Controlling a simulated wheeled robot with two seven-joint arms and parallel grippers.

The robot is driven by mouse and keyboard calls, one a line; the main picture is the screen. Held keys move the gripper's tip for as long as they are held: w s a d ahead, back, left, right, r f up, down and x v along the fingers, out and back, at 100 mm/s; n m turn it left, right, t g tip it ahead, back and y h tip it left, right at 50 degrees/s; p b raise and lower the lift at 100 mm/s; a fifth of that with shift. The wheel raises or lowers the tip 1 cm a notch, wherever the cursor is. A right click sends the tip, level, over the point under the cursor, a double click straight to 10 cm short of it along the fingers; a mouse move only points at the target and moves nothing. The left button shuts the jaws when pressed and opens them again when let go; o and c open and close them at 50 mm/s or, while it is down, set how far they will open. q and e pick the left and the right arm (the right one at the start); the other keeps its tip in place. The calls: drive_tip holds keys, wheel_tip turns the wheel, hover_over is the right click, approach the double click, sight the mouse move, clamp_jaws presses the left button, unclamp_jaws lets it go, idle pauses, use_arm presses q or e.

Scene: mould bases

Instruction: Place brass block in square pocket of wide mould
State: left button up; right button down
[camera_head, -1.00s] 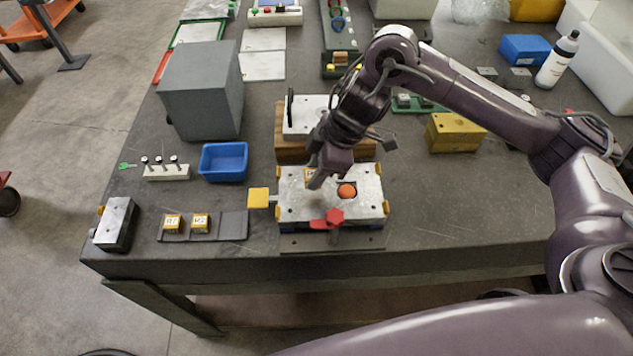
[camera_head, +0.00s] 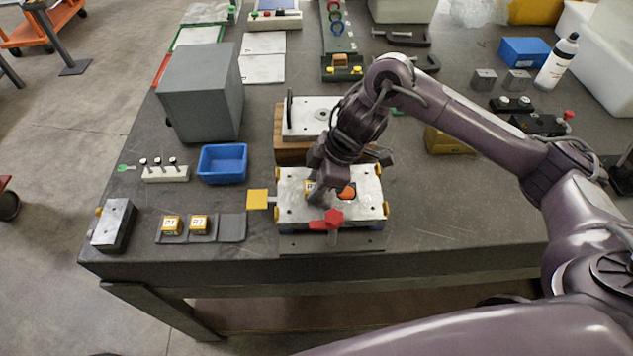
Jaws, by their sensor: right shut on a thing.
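My right gripper (camera_head: 315,196) reaches down over the left part of the plate. It is shut on the brass block (camera_head: 309,187), of which only a small yellowish part shows beside the fingers. The fingers hide the square pocket, so I cannot tell whether the block is inside it or just above. My left gripper is out of view.
A dark tray (camera_head: 232,228) to the left holds two brass-coloured labelled blocks (camera_head: 198,224); its right slot is empty. A wooden-based mould (camera_head: 292,153) stands right behind the wide mould. A blue bin (camera_head: 222,164) and a grey box (camera_head: 203,95) stand back left.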

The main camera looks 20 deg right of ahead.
drive_tip(key=shift+s+f, duration=0.3)
drive_tip(key=shift+f, duration=0.3)
drive_tip(key=c, duration=1.5)
unclamp_jaws()
drive_tip(key=shift+s, duration=0.1)
drive_tip(key=o, duration=0.4)
drive_tip(key=shift+d+f, duration=0.1)
drive_tip(key=shift+f, duration=0.1)
drive_tip(key=shift+o, duration=0.2)
drive_tip(key=shift+r, duration=0.35)
drive_tip(key=w+p+v, duration=0.1)
drive_tip(key=p+v, duration=0.1)
drive_tip(key=v, duration=1)
drive_tip(key=shift+r, duration=0.6)
